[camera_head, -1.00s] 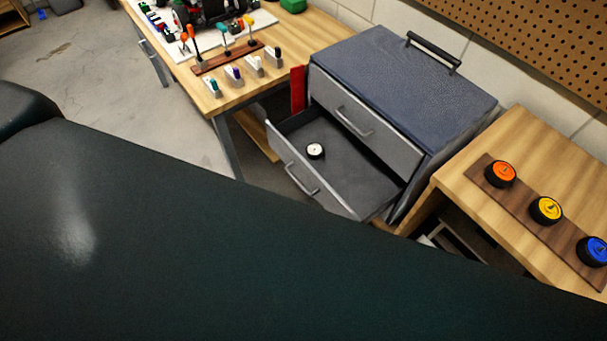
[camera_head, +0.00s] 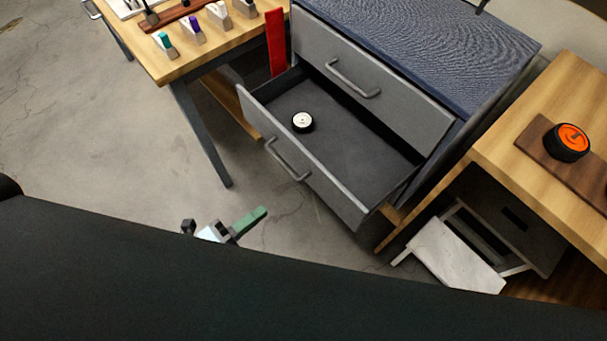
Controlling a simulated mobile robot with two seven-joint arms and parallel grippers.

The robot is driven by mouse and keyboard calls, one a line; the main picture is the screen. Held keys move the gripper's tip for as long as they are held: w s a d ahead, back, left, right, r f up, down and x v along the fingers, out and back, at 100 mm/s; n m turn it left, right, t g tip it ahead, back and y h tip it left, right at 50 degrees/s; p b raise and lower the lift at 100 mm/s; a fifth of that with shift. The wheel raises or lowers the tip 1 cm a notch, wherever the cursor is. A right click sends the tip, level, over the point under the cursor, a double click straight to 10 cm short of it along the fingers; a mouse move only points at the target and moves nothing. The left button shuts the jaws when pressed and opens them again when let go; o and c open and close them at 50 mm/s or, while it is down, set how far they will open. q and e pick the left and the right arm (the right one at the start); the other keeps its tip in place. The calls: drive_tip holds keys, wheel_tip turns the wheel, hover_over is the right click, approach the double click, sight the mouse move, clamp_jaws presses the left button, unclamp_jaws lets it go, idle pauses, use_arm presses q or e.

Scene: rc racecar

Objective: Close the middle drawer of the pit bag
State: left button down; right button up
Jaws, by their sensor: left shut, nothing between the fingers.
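The pit bag (camera_head: 450,45) is a grey cabinet with a dark blue textured top. Its upper drawer (camera_head: 400,98) is closed. The drawer below it (camera_head: 333,193), the middle one by its place, is pulled well out, with a bar handle (camera_head: 287,160) on its front. A small black wheel with a white hub (camera_head: 302,122) lies inside it. My left gripper (camera_head: 255,215) shows green fingers, shut and empty, below and left of the drawer front, apart from it. My dark arm hides its rear part. My right gripper is not in view.
A wooden workbench (camera_head: 160,62) with small coloured-tipped pieces stands at left, its leg (camera_head: 200,135) near the drawer. A red upright piece (camera_head: 276,42) is beside the bag. A wooden table (camera_head: 540,105) with an orange-hubbed wheel (camera_head: 567,142) stands at right. Floor before the drawer is clear.

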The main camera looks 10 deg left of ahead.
sight(318, 169)
use_arm(q)
drive_tip(key=x, duration=1.4)
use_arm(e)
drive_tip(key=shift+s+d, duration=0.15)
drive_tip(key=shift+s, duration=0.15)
use_arm(q)
drive_tip(key=shift+d, duration=0.1)
